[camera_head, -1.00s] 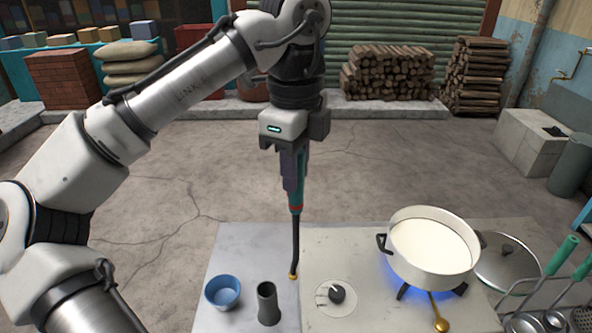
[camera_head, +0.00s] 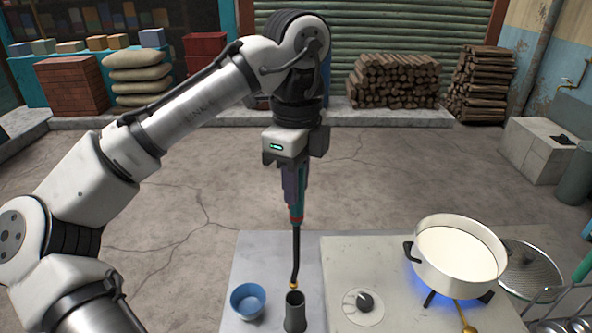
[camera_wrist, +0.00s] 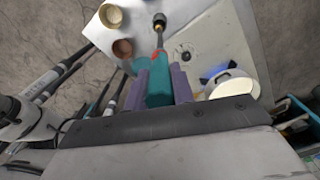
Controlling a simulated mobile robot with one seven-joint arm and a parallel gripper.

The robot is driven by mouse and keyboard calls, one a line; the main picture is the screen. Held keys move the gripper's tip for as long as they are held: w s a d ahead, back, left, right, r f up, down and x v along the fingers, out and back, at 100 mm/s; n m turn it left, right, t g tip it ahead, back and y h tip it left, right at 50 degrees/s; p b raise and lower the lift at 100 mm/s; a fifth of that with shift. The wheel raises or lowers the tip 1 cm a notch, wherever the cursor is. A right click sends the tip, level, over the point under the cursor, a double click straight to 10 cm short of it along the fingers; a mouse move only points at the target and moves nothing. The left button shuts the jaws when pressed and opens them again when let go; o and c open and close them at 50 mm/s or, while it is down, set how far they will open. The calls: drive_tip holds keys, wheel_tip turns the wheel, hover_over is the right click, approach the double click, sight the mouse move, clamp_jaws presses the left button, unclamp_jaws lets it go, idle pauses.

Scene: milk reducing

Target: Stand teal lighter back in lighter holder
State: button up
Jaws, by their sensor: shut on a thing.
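My gripper (camera_head: 296,190) is shut on the teal lighter (camera_head: 296,212), which hangs upright with its dark stem and brass tip (camera_head: 293,284) pointing down. In the wrist view the teal handle (camera_wrist: 159,88) sits between the fingers, with a red band beyond it. The lighter holder (camera_head: 295,313) is a dark grey open cylinder standing on the counter. In the head view the brass tip appears just above the holder's mouth. In the wrist view the tip shows apart from the brownish round opening (camera_wrist: 122,48), to its right.
A blue bowl (camera_head: 248,300) stands left of the holder. A stove with a knob (camera_head: 365,302) is to the right, and a pot of milk (camera_head: 459,255) sits over a blue flame. A lid (camera_head: 532,272) and utensils lie farther right.

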drive_tip(key=shift+f+b, duration=2.55)
drive_tip(key=shift+f, duration=3.55)
drive_tip(key=o, duration=1.1)
drive_tip(key=shift+c, duration=0.2)
wheel_tip(320, 180, up, 14)
drive_tip(key=shift+f, duration=0.1)
